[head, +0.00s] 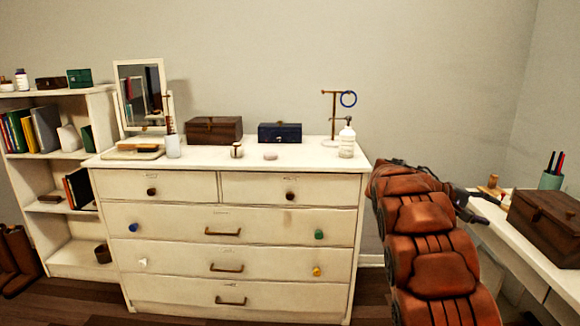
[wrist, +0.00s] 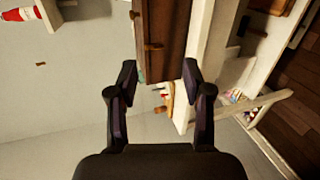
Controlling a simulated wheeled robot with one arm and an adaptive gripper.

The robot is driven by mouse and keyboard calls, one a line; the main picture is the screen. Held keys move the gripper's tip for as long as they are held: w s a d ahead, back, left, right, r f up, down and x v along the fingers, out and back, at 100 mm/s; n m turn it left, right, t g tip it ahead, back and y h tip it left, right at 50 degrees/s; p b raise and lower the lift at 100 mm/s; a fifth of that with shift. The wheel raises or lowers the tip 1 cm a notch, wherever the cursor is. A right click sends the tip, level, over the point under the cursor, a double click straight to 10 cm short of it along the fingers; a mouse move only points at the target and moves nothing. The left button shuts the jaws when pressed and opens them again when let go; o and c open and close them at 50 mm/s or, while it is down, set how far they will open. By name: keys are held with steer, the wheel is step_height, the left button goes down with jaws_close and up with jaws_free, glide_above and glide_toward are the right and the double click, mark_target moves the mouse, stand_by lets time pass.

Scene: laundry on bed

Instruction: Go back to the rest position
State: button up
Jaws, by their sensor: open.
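My gripper (head: 478,204) is at the end of my brown arm on the right of the head view, over the near left edge of the white desk (head: 540,255). It looks small and dark there. In the wrist view my gripper (wrist: 160,76) has its two dark fingers spread apart, with nothing held between them. A dark wooden box (wrist: 165,28) shows beyond the fingertips in the turned wrist picture; a wooden box (head: 548,218) also stands on the desk right of my gripper in the head view.
A white dresser (head: 225,192) with a mirror (head: 142,92), two boxes, a ring stand (head: 336,112) and a white bottle (head: 346,142) stands left of my arm. A bookshelf (head: 75,155) is farther left. A pen cup (head: 551,179) stands behind the desk box. Dark floor shows below.

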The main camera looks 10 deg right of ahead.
steer(key=s+a+r+n+t+y+p, duration=0.1)
steer(key=s+a+r+y+p, duration=0.2)
steer(key=s+a+p, duration=0.5)
steer(key=s+a+r+n+t+y+p, duration=0.1)
steer(key=s+a+r+y+p, duration=0.3)
steer(key=s+a, duration=1)
steer(key=s+a+r+y+p, duration=0.3)
steer(key=s+a+y+p, duration=0.3)
steer(key=a, duration=1.9)
steer(key=s+p, duration=0.5)
steer(key=p, duration=0.1)
steer(key=shift+s+r+n+t+y, duration=0.3)
steer(key=shift+r+n+t+y, duration=0.05)
steer(key=shift+n+t+y, duration=0.05)
